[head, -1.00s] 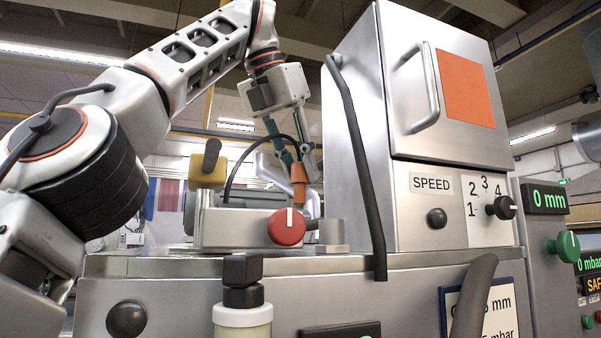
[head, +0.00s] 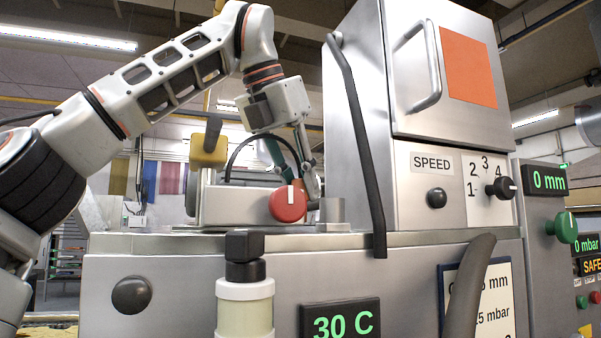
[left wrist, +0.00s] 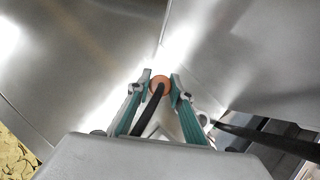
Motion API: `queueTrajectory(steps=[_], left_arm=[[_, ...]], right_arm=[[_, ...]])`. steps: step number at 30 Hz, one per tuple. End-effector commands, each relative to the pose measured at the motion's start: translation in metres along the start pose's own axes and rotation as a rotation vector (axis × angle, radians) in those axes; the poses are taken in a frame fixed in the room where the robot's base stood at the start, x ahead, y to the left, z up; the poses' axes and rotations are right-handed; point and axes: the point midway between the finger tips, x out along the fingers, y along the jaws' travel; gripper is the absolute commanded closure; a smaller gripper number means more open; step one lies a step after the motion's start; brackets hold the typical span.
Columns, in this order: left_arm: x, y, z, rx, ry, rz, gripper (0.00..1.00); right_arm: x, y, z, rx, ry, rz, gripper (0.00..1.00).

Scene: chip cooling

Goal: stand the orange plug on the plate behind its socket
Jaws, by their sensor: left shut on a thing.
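The orange plug (head: 298,184) shows in the head view as a small patch just above the red knob, with its lower part hidden behind the knob and block. My left gripper (head: 295,176) is shut on it, pointing down behind the block. In the left wrist view the plug's round orange top (left wrist: 161,82) sits between the two teal-sided fingers (left wrist: 161,90), with a black cable running from it. The shiny metal plate (left wrist: 75,70) lies beneath. Whether the plug touches the plate is hidden. I cannot make out the socket clearly. My right gripper is not in view.
A metal block (head: 240,205) with a red knob (head: 288,203) and a yellow part with a dark lever (head: 209,149) stands in front of the gripper. A tall steel cabinet (head: 365,110) with a dark hose is close on the right.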

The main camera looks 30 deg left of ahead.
Motion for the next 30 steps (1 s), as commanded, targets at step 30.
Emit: queueTrajectory(steps=[30], left_arm=[[0.0098, 0.0001, -0.0065, 0.001, -0.001, 0.000, 1.00]], right_arm=[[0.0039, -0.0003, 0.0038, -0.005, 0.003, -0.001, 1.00]])
